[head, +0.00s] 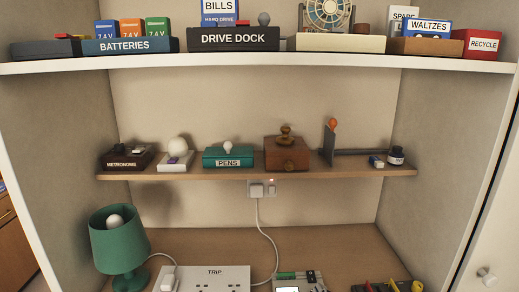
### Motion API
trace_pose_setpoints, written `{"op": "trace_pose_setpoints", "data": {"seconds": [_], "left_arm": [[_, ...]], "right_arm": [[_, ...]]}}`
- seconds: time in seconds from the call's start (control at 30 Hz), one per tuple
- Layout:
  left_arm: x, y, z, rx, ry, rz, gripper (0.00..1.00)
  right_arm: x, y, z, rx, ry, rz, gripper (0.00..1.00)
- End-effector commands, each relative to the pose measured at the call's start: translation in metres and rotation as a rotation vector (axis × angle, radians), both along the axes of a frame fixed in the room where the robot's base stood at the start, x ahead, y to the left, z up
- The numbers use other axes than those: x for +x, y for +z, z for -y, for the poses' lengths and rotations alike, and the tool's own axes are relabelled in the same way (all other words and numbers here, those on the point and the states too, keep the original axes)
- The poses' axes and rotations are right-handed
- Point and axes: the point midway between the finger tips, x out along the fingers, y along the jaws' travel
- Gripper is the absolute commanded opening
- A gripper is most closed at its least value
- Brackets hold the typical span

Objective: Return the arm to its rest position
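Neither of my arms shows in the head view, and neither gripper is in the frame. I cannot see whether either gripper is open or holds anything. The view looks into a bureau with a white upper shelf (290,62), a narrow wooden middle shelf (215,174) and a wooden desk surface (330,248) below.
A green lamp (117,245) stands at the desk's left, beside a white TRIP socket strip (212,280). A device (298,281) and a dark tray (388,286) sit along the lower edge. Several small items line both shelves. The desk's back right is clear.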

Motion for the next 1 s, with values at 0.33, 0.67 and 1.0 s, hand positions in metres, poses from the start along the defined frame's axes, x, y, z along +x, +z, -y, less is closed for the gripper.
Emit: {"op": "trace_pose_setpoints", "data": {"seconds": [0.33, 0.67, 1.0], "left_arm": [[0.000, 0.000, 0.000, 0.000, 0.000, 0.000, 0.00], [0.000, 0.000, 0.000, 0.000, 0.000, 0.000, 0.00], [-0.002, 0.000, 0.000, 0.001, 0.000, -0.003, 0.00]], "right_arm": [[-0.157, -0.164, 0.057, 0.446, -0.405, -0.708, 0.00], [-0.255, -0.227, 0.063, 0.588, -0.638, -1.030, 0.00], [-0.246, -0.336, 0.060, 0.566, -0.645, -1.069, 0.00]]}}
